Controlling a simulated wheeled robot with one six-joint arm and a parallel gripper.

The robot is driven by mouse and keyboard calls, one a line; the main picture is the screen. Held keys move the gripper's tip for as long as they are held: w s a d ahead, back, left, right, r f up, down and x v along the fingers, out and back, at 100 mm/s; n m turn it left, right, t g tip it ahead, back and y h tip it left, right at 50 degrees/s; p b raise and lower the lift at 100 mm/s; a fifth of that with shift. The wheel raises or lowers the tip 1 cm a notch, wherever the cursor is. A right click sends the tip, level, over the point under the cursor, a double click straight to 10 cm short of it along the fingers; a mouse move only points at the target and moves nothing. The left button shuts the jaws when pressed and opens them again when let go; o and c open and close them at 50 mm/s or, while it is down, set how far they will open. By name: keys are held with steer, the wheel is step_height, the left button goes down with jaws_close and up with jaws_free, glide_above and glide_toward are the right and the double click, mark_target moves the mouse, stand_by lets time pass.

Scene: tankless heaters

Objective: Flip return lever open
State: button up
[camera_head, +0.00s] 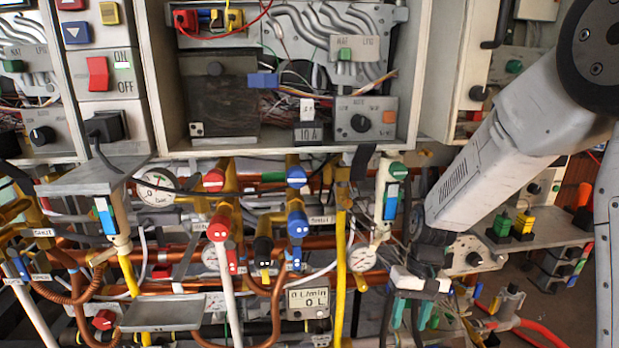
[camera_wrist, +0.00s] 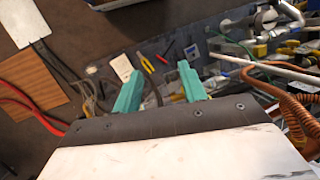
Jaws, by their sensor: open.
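My gripper (camera_head: 412,312) hangs at the lower right of the valves in the head view, with its teal fingers pointing down. In the wrist view my gripper (camera_wrist: 160,88) is open, and nothing sits between the fingers. A red-handled valve (camera_head: 218,228), a blue-handled valve (camera_head: 297,222) and a black-handled valve (camera_head: 263,250) stand on the copper and brass pipes, left of my gripper and apart from it. Above them are a red cap (camera_head: 213,180) and a blue cap (camera_head: 296,177). I cannot tell which of these is the return lever.
A yellow pipe (camera_head: 341,270) and a round gauge (camera_head: 362,259) stand between the valves and my gripper. An open heater cabinet (camera_head: 290,151) overhangs the pipes. A flow meter (camera_head: 308,302) sits low. Pliers (camera_wrist: 147,63) lie below in the wrist view, near an orange coiled hose (camera_wrist: 297,115).

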steer(key=s+d+r+t, duration=0.2)
steer(key=s+r, duration=0.8)
steer(key=s, duration=0.1)
steer(key=s+d+r+t+h, duration=0.1)
steer(key=s+d+r+t, duration=0.1)
steer(key=s+r, duration=0.8)
steer(key=shift+s+d+r+h, duration=0.35)
steer(key=shift+s+d, duration=0.25)
steer(key=shift+s, duration=0.1)
